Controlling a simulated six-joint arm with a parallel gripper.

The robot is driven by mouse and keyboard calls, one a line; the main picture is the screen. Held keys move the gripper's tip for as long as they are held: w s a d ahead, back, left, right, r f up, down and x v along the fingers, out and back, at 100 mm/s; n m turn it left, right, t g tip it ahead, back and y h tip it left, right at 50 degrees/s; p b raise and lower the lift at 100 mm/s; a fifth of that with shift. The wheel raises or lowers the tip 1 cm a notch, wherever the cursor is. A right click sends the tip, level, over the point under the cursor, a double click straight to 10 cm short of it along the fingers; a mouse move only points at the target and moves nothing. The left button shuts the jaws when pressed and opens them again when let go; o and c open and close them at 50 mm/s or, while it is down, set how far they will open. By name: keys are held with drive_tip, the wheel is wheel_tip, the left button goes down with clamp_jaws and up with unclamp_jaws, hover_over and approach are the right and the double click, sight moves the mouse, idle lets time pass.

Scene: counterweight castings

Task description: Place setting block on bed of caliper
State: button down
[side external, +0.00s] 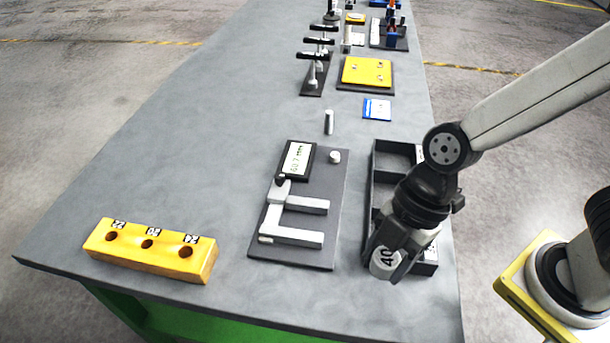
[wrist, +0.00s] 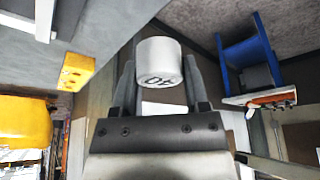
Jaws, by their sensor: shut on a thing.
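The setting block (side external: 384,264) is a short white cylinder marked 40. My gripper (side external: 390,257) is shut on it at the tray's near end, to the right of the caliper. In the wrist view the block (wrist: 158,60) sits between the two dark fingers of my gripper (wrist: 160,75), its 40 appearing upside down. The caliper (side external: 292,237) is pale, with two jaws pointing right and a gap between them, on a dark plate (side external: 328,190). Its display (side external: 298,160) reads about 60.7 mm. I cannot tell whether the block touches anything below.
A black compartment tray (side external: 382,160) lies partly behind my gripper. A yellow block with three labelled holes (side external: 150,250) stands at left. A small white peg (side external: 335,156) and a grey pin (side external: 329,122) stand near the display. Clamps and a yellow plate (side external: 367,71) lie farther back.

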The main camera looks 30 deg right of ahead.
drive_tip(key=shift+w+d+r+n+g, duration=0.1)
drive_tip(key=shift+w+d+n+g, duration=0.2)
drive_tip(key=shift+w+n, duration=0.4)
drive_tip(key=w+d+r+n+g+h, duration=0.1)
drive_tip(key=w+d+n+g, duration=0.1)
drive_tip(key=w+d+n, duration=0.3)
drive_tip(key=shift+n, duration=0.9)
drive_tip(key=shift+w+r, duration=0.1)
hover_over(308, 227)
drive_tip(key=f, duration=0.8)
drive_tip(key=shift+s+d+f, duration=0.2)
drive_tip(key=shift+s, duration=0.2)
drive_tip(key=shift+w+a+f, duration=0.2)
drive_tip(key=shift+w+f, duration=0.2)
drive_tip(key=shift+f, duration=0.05)
